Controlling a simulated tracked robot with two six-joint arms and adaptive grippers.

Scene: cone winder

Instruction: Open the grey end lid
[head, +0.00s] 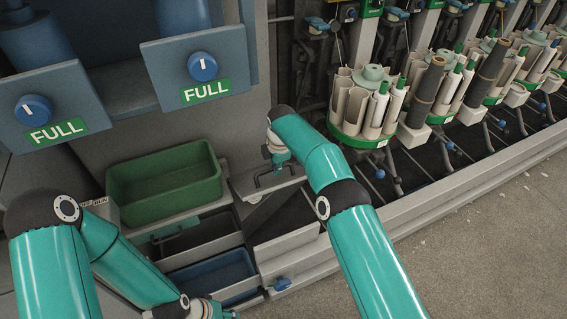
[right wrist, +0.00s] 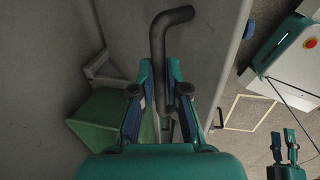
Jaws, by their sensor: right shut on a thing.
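The grey end lid (head: 247,182) is a flat panel at the end of the machine, right of the green bin. Its dark bent bar handle (right wrist: 170,45) fills the middle of the right wrist view. My right gripper (head: 277,158) reaches down to the lid and is shut on this handle; its fingers (right wrist: 160,95) lie along both sides of the bar. The fingers hide part of the handle. My left gripper (head: 205,308) is low at the bottom edge, away from the lid. In the right wrist view the left gripper (right wrist: 283,136) shows two fingers apart with nothing between them.
A green bin (head: 163,168) stands left of the lid, with a blue bin (head: 215,275) below. Two FULL panels (head: 200,68) hang above. Spindles with cones (head: 425,92) line the right, behind a grey rail (head: 470,165).

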